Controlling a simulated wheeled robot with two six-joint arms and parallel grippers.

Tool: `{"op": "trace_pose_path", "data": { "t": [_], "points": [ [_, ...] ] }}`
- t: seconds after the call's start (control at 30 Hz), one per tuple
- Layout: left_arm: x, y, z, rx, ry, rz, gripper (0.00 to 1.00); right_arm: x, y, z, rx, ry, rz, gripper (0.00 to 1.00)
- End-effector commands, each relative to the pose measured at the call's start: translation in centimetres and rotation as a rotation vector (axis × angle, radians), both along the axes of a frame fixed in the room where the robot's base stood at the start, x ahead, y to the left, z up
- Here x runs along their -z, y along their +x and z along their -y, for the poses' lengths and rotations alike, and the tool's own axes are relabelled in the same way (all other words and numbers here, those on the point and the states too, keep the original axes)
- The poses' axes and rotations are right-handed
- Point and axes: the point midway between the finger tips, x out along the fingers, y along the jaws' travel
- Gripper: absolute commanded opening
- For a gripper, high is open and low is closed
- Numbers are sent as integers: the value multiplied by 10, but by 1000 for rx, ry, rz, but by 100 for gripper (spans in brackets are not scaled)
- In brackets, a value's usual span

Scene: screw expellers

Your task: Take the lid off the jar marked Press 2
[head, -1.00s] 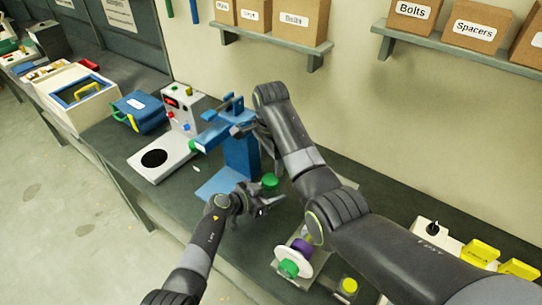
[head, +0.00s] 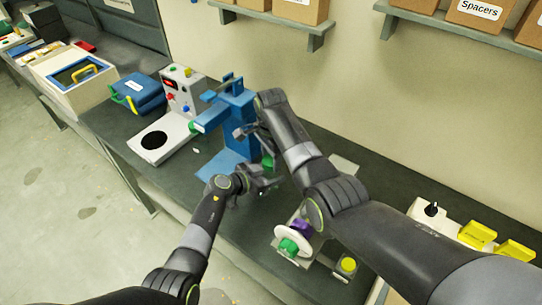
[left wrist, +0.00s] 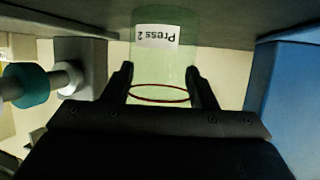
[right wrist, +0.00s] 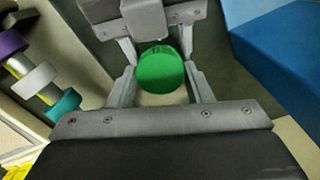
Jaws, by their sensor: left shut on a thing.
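The Press 2 jar (left wrist: 170,72) is pale green, see-through and ringed by a thin red band. It appears upside down in the left wrist view, with its label readable. My left gripper (left wrist: 160,78) is shut on the jar's sides; it shows in the head view (head: 270,181). The green lid (right wrist: 160,69) tops the jar, and part of it shows in the head view (head: 268,161). My right gripper (right wrist: 167,92) is open, with its fingers on either side of the lid and a gap visible at the right. In the head view the right gripper (head: 264,145) hides part of the lid.
A blue press (head: 238,125) stands close behind my grippers. A white scale-like device (head: 160,140) is to its left. A fixture with a white disc (head: 291,241) and green knob lies to the right, near the bench's front edge. A wall shelf (head: 275,22) hangs above.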

Motion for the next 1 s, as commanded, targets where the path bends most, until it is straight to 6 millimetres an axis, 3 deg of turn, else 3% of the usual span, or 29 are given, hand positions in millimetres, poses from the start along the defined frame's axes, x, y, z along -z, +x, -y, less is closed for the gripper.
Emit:
{"op": "trace_pose_path", "data": {
  "t": [0.03,0.17,0.37,1.0],
  "points": [
    [0,0,-1,-2,1,-1,0,0,-1,0,0,-1,-4,35],
    [0,1,-1,-4,0,-1,0,1,-1,1,0,-2,-6,18],
    [0,1,-2,-4,1,-1,0,1,-2,1,-62,-3,-8,16],
    [1,2,-3,-8,2,0,0,1,-1,2,-1045,-3,-12,16]
  ]
}}
